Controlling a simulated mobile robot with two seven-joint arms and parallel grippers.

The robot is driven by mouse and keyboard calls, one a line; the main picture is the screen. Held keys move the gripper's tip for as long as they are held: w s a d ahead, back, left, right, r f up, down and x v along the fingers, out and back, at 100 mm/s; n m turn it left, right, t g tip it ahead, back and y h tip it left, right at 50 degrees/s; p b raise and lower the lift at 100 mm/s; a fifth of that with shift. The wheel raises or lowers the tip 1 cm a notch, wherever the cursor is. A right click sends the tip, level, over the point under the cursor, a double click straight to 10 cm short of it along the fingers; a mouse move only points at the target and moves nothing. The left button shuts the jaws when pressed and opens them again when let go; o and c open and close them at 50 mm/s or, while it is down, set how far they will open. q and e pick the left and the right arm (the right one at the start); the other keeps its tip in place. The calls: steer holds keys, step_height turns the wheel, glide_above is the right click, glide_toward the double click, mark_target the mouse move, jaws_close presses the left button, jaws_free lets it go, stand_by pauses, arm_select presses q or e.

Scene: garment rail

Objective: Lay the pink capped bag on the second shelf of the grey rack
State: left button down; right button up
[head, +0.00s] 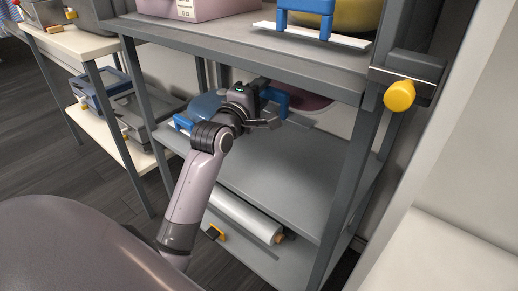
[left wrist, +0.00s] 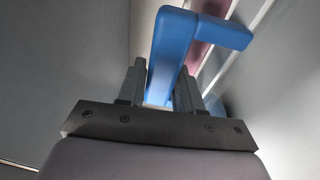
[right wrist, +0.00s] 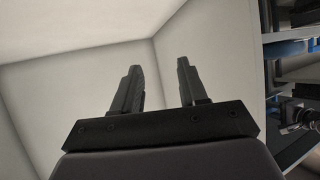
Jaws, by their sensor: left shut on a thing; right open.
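My left gripper (head: 272,118) reaches into the grey rack, under its upper board (head: 260,52). It is shut on a blue cap or handle (head: 277,98), which stands large between the fingers in the left wrist view (left wrist: 172,50). A dark pink surface (head: 308,97), apparently the pink capped bag, shows behind the blue part; a strip of it shows in the left wrist view (left wrist: 208,36). Most of the bag is hidden. The grey shelf (head: 310,185) below has bare room at its right. My right gripper (right wrist: 158,82) is open and empty, facing pale walls.
A pink box (head: 195,8) and a yellow bag (head: 352,14) with a blue cap stand on the upper board. A bluish rounded thing (head: 206,104) sits left of my gripper. A white roll (head: 243,215) lies lower down. A yellow knob (head: 399,95) juts from the right post.

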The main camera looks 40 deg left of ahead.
arm_select(q)
step_height(320, 180, down, 19)
steer(key=b, duration=0.8)
steer(key=shift+f, duration=0.3)
arm_select(e)
steer(key=a+y, duration=0.1)
steer(key=w+a+f+y, duration=0.1)
steer(key=a+y, duration=0.1)
steer(key=a, duration=0.1)
steer(key=shift+w+a+f+t, duration=0.1)
steer(key=shift+w+f+t, duration=0.15)
steer(key=shift+t, duration=0.15)
arm_select(q)
steer(key=shift+f, duration=0.15)
arm_select(e)
steer(key=shift+m, duration=0.3)
arm_select(q)
steer(key=c, duration=0.8)
jaws_free()
steer(key=shift+f, duration=0.1)
steer(key=shift+o, duration=0.2)
